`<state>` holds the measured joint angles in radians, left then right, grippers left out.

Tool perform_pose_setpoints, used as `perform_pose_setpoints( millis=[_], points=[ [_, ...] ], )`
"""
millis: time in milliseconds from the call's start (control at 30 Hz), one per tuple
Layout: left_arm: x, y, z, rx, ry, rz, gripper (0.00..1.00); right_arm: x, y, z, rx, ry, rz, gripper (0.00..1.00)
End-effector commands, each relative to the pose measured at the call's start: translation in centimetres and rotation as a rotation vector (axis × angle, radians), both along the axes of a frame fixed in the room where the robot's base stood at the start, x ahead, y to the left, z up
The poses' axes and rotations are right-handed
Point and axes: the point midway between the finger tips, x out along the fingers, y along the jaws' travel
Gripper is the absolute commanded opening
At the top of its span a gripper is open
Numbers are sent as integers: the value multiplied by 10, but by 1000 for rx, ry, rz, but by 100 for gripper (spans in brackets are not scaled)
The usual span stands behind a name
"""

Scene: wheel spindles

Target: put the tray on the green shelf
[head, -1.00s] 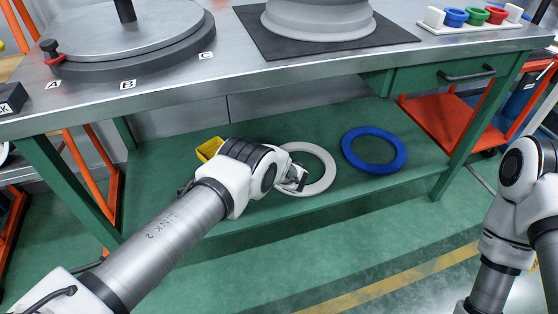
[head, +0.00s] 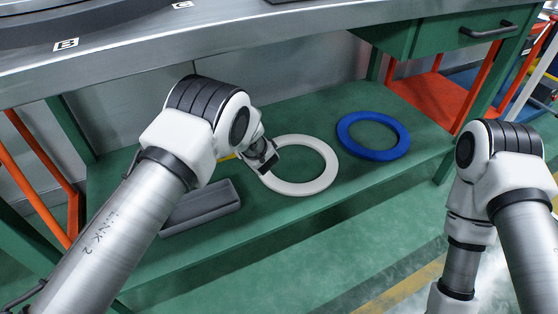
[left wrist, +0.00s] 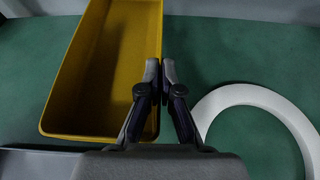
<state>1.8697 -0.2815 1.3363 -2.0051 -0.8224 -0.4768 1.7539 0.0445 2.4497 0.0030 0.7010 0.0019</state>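A long grey tray (head: 203,210) lies on the green shelf (head: 250,228) under the workbench, partly hidden by my left arm. A grey edge (left wrist: 35,163) shows at lower left in the left wrist view. My left gripper (head: 265,168) is at the left side of the white ring, beyond the grey tray and apart from it. In the left wrist view its fingertips (left wrist: 160,68) are nearly together, with no tray between them. A yellow bin (left wrist: 110,65) lies alongside them; I cannot tell whether they touch its wall. My right gripper is out of view.
A white ring (head: 327,180) and a blue ring (head: 398,149) lie on the shelf right of my left gripper. The grey workbench top (head: 225,35) overhangs the shelf. A green drawer (head: 450,34) hangs at the right. Shelf space in front of the rings is clear.

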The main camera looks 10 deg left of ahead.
Motion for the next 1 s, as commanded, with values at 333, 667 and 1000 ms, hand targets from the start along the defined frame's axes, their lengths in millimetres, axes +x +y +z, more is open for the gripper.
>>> perform_pose_setpoints(
  millis=[333, 667, 1000],
  points=[
    [-6, 10, -54, -2, -1, 26, 0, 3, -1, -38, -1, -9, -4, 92],
    [-5, 10, -97, -3, -2, 25, 0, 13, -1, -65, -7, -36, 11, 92],
    [-6, 10, -99, -3, -1, 25, 20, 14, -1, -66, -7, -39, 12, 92]
  ],
)
